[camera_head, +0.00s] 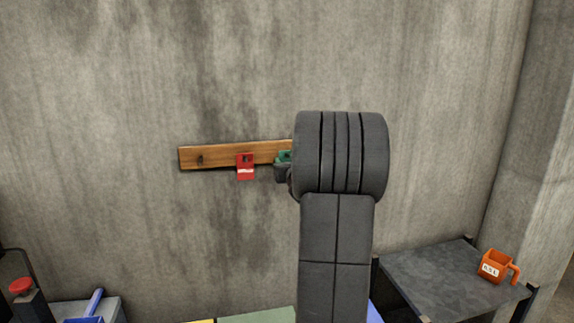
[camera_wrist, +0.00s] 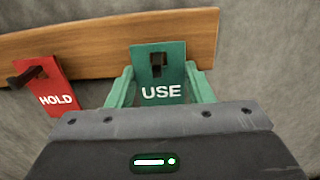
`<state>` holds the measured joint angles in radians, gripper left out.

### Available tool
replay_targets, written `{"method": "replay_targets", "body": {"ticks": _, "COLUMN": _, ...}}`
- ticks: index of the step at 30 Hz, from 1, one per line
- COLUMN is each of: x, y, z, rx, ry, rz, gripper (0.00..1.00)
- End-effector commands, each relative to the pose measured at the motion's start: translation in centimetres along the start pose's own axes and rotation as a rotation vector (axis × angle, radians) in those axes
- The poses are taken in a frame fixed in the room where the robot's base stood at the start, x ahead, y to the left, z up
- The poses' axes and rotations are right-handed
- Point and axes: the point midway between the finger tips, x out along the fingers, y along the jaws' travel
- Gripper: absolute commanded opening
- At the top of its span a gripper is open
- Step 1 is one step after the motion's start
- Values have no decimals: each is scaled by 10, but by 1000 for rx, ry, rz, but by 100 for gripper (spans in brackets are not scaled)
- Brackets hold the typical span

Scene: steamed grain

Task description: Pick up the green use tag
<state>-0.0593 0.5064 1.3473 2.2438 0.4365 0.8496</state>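The green use tag (camera_wrist: 172,74) hangs on a dark peg through its slot on a wooden board on the wall. It reads "USE" in the wrist view. My gripper (camera_wrist: 160,80) is in front of it, with its green fingers spread, one at each side edge of the tag. I cannot tell whether the fingertips touch it. In the head view a small part of the tag (camera_head: 284,156) shows at the left of my wrist, which hides the rest.
The red hold tag (camera_wrist: 54,88) hangs on a peg just left of the use tag. The wooden board (camera_head: 212,156) has an empty peg at its left end. A dark table (camera_head: 437,280) with an orange mug (camera_head: 494,267) stands at the lower right.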

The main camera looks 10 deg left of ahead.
Motion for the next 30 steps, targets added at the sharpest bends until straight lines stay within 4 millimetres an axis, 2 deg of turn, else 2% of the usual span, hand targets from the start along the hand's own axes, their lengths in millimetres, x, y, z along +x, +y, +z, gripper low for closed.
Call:
{"method": "replay_targets", "body": {"ticks": 17, "x": -2, "y": 0, "z": 6, "rx": -3, "ry": -3, "rz": 1, "gripper": 25}}
{"method": "replay_targets", "body": {"ticks": 23, "x": -29, "y": 0, "z": 5, "rx": -2, "ry": -2, "rz": -1, "gripper": 25}}
{"method": "replay_targets", "body": {"ticks": 30, "x": -72, "y": 0, "z": 6, "rx": -1, "ry": -3, "rz": -2, "gripper": 25}}
